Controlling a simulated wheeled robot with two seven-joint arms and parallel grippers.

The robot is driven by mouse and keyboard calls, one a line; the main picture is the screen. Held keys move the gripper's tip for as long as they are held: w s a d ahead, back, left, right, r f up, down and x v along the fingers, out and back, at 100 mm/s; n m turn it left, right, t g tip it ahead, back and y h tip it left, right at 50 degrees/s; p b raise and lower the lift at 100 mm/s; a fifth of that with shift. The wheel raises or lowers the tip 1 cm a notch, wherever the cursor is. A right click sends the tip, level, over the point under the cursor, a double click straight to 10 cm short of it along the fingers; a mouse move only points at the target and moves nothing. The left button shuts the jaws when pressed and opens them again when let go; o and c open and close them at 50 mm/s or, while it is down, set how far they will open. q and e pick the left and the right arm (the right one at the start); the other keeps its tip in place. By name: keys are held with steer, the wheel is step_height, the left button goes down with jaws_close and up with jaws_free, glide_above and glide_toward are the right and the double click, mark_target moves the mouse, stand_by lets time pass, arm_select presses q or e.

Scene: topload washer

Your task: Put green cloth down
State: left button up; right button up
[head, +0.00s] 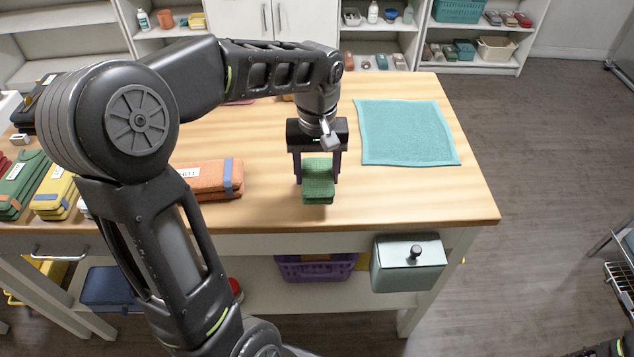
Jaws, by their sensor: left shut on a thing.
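The green cloth (318,182) is a small folded bundle with a waffle-like texture. My left gripper (317,160) points down over the table and is shut on the green cloth, with a finger on each side of it. The cloth is at or just above the wooden tabletop (420,200), near its front edge; I cannot tell whether it touches. My right gripper is not clearly in view; only a dark part of my body shows at the bottom right corner.
A teal cloth (405,133) lies flat at the right of the table. An orange folded bundle (208,178) lies left of the gripper. Green (22,185) and yellow (55,195) bundles lie at the far left. A lidded grey box (407,264) hangs at the front edge.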

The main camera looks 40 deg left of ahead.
mark_target(317, 185)
arm_select(q)
steer(key=shift+f, duration=0.1)
steer(key=shift+f, duration=1.8)
steer(key=shift+f, duration=0.2)
steer(key=o, duration=1.3)
steer(key=shift+r, duration=0.15)
step_height(317, 185, up, 12)
steer(key=shift+r, duration=0.1)
